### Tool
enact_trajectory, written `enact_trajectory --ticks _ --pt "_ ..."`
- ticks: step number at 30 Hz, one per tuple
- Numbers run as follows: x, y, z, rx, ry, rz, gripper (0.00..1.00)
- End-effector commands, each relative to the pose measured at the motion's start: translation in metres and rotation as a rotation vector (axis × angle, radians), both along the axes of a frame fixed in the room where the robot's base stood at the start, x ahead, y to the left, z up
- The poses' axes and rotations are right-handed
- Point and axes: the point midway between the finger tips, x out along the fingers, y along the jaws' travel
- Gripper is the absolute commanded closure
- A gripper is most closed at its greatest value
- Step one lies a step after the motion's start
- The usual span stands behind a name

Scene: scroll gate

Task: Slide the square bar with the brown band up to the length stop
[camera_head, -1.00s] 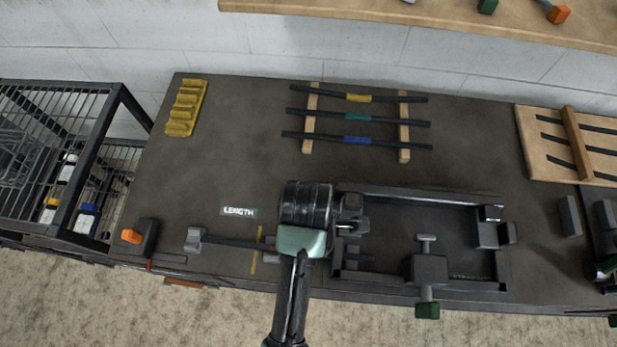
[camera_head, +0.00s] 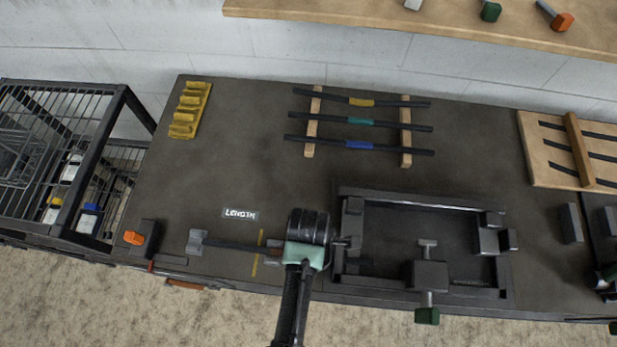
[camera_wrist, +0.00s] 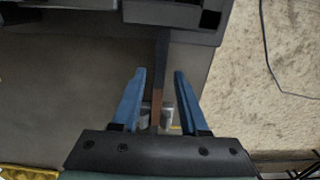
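The square bar (camera_wrist: 161,50) runs lengthwise through the wrist view, out of the dark frame at the top. Its brown band (camera_wrist: 157,98) lies between my blue fingers. My gripper (camera_wrist: 160,72) is open, one finger on each side of the bar with gaps showing. In the head view my gripper (camera_head: 343,243) is at the left end of the dark frame, and my wrist hides much of the bar.
The dark frame (camera_head: 430,202) with a green-knobbed clamp (camera_head: 428,275) is right of my gripper. A rack with three banded bars (camera_head: 358,121) is behind. A yellow notched holder (camera_head: 190,110) stands far left. The table's left middle is clear.

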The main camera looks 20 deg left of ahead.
Motion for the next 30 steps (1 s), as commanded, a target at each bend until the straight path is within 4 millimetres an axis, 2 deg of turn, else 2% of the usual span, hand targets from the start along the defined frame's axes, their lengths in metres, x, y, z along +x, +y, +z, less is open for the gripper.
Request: enact_trajectory --ticks 1,6,7,30 --pt "0.0002 0.0001 0.0002 0.0 0.0 0.0 0.67" --pt "0.0002 0.0 0.0003 0.0 0.0 0.0 0.98" --pt "0.0002 0.0 0.0003 0.0 0.0 0.0 1.0" --pt "0.0002 0.0001 0.0007 0.0 0.0 0.0 1.0"
